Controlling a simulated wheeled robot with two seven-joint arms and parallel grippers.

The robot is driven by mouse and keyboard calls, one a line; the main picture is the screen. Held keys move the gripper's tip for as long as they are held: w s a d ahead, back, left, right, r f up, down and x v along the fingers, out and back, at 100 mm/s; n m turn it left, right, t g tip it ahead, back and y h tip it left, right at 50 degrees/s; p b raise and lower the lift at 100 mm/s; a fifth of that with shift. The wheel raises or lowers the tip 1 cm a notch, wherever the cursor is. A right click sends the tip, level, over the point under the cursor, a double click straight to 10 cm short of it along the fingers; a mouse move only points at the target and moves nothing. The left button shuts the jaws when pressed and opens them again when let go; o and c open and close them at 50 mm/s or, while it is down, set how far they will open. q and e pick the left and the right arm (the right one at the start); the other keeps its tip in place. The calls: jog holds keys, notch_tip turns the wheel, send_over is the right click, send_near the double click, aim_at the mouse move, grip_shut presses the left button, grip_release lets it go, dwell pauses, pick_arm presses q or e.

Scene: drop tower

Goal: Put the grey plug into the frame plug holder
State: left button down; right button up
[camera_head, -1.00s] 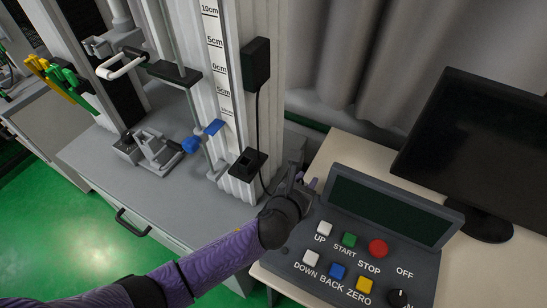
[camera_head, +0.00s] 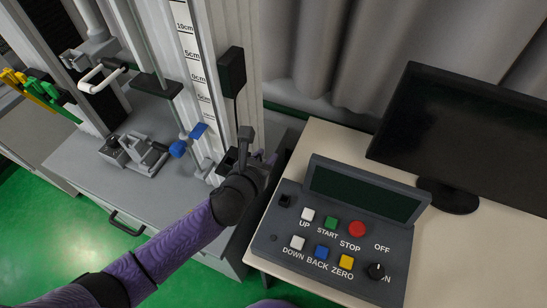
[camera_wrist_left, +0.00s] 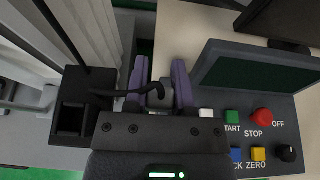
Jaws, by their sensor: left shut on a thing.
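The grey plug (camera_wrist_left: 157,96) sits between the purple fingers of my left gripper (camera_wrist_left: 160,85) in the left wrist view, with a black cable running to its left side. The gripper is shut on it. In the head view my left gripper (camera_head: 258,160) is at the foot of the white frame, and the hand largely hides the plug. The black frame plug holder (camera_wrist_left: 77,115) lies left of the fingers in the wrist view, apart from the plug, its square opening showing. In the head view the hand partly covers the holder (camera_head: 229,161). My right gripper is out of view.
The control console (camera_head: 338,250) with coloured buttons and a black socket (camera_head: 285,200) at its left edge stands on the beige table. A monitor (camera_head: 455,135) is behind it. A black box (camera_head: 231,72) is fixed to the frame. A gap separates the grey cabinet (camera_head: 75,160) and the table.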

pick_arm(q)
jog(key=a+r+p, duration=0.2)
jog(key=a+r, duration=0.1)
jog(key=a+r+p, duration=0.3)
jog(key=r, duration=0.1)
jog(key=shift+w+a, duration=0.1)
jog(key=shift+w, duration=0.1)
jog(key=shift+a+f+b, duration=0.3)
jog(key=shift+f+b, duration=0.5)
jog(key=shift+f, duration=0.1)
jog(key=shift+f+b, duration=1.1)
jog(key=shift+f, duration=0.35)
jog(key=shift+f, duration=0.2)
jog(key=shift+c, duration=1.9)
grip_release()
jog(key=shift+s, duration=0.1)
